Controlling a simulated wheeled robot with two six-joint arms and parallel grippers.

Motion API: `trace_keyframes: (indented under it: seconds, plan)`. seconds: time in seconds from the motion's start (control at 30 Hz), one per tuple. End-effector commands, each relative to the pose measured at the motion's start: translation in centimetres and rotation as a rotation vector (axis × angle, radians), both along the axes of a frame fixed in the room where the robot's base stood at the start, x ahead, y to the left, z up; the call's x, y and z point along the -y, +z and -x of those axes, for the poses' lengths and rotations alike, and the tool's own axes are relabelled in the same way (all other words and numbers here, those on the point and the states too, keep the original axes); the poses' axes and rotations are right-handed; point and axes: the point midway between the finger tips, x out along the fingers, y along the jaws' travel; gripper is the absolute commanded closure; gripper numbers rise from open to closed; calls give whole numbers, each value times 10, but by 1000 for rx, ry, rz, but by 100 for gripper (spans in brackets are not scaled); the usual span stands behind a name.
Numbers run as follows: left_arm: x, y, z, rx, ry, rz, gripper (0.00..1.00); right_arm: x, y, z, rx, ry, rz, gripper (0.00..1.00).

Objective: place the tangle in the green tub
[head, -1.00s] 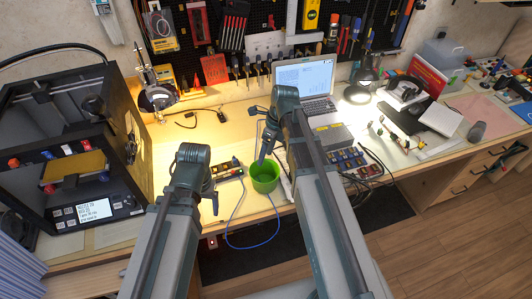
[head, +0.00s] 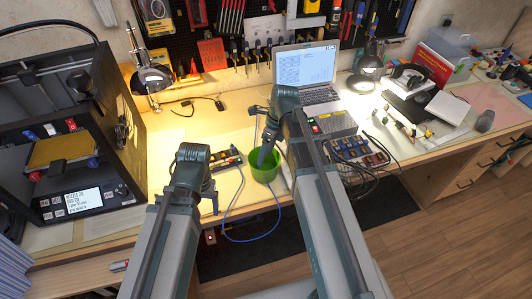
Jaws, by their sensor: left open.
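The green tub (head: 269,175) stands near the table's front edge, in the middle of the head view. My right gripper (head: 262,163) points down and overlaps the tub's opening. I cannot tell whether it is inside or above, or whether it holds anything. My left gripper (head: 213,205) is open near the front edge, left of the tub, partly hidden by my arm. A thin blue cable (head: 250,239) loops down over the front edge below the tub. Black cables (head: 374,163) lie bunched right of my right arm. I cannot tell which is the tangle.
A small board with coloured parts (head: 226,157) lies left of the tub. A 3D printer (head: 60,135) fills the left. A laptop (head: 308,75) stands behind, and a lit lamp (head: 368,66) to its right. Bare tabletop shows left of the board.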

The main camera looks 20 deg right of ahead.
Motion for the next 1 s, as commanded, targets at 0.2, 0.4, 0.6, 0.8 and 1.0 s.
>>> trace_keyframes:
  seconds: [0.2, 0.4, 0.6, 0.8, 1.0]
  plan:
    - [0, 0, 0, 0, 0, 0, 19, 0, 0, 0, 0, 0, 0, 0]
    - [0, 0, 0, 0, 0, 0, 19, 0, 0, 0, 0, 0, 0, 0]
    - [0, 0, 0, 0, 0, 0, 19, 0, 0, 0, 0, 0, 0, 0]
    - [0, 4, 0, 0, 0, 0, 19, 0, 4, 0, 0, 0, 0, 0]
    - [0, 28, 0, 0, 0, 0, 19, 0, 28, 0, 0, 0, 0, 0]
